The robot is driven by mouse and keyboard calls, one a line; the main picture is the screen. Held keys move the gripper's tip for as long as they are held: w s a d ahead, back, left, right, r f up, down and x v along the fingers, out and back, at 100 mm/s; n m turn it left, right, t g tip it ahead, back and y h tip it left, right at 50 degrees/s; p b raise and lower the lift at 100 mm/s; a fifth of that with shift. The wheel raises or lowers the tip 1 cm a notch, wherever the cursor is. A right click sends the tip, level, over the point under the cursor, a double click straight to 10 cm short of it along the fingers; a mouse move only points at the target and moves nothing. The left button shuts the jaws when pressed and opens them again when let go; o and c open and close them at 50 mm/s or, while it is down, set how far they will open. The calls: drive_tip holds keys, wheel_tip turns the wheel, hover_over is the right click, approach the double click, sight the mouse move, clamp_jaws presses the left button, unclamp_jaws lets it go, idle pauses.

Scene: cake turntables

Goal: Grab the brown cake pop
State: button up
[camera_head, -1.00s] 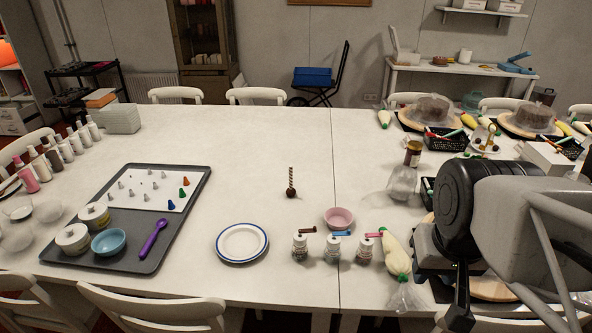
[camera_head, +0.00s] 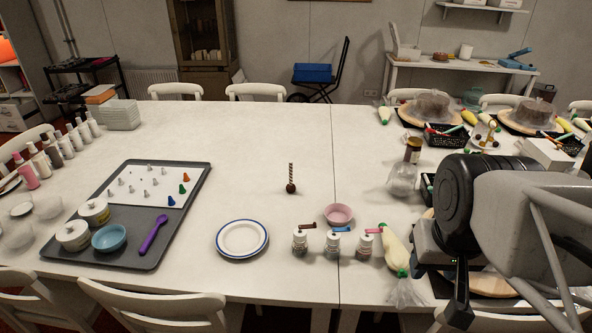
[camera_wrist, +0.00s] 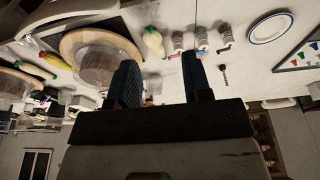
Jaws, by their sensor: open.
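The brown cake pop (camera_head: 291,187) stands on the white table, its striped stick pointing up, left of the table's seam. It also shows small in the wrist view (camera_wrist: 224,76), to the right of my gripper's fingers. My gripper (camera_wrist: 160,80) is open and empty, its two dark fingers apart. In the head view my arm is at the right edge, well to the right of the cake pop. The fingertips cannot be made out clearly in the head view.
A pink bowl (camera_head: 338,214) and several small jars (camera_head: 333,243) stand in front and right of the cake pop. A white plate with a blue rim (camera_head: 242,239) lies front left. A grey tray (camera_head: 190,215) is further left. The table behind the cake pop is clear.

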drive_tip(key=w+a+f+n+t, duration=0.1)
drive_tip(key=w+t, duration=0.1)
drive_tip(key=w, duration=1)
drive_tip(key=w+a+t, duration=0.2)
drive_tip(key=w, duration=0.9)
drive_tip(key=n+t+y, duration=0.4)
drive_tip(key=t+y, duration=0.1)
drive_tip(key=t, duration=0.2)
hover_over(291, 168)
drive_tip(key=s+d, duration=1)
drive_tip(key=d, duration=0.1)
wheel_tip(291, 168, down, 14)
drive_tip(key=w+a+f+y, duration=0.1)
drive_tip(key=w+a+f, duration=0.1)
drive_tip(key=f, duration=0.2)
drive_tip(key=w+a+f+t+y, duration=0.1)
drive_tip(key=a+f, duration=0.2)
drive_tip(key=w+a+f+n+t+y, duration=0.1)
drive_tip(key=w+a+f+y, duration=0.1)
drive_tip(key=a+f, duration=0.1)
drive_tip(key=shift+w+a+f, duration=0.1)
drive_tip(key=shift+w+f, duration=0.2)
drive_tip(key=shift+f, duration=0.5)
drive_tip(key=shift+x, duration=1.3)
drive_tip(key=shift+x, duration=2.55)
drive_tip(key=shift+r, duration=0.15)
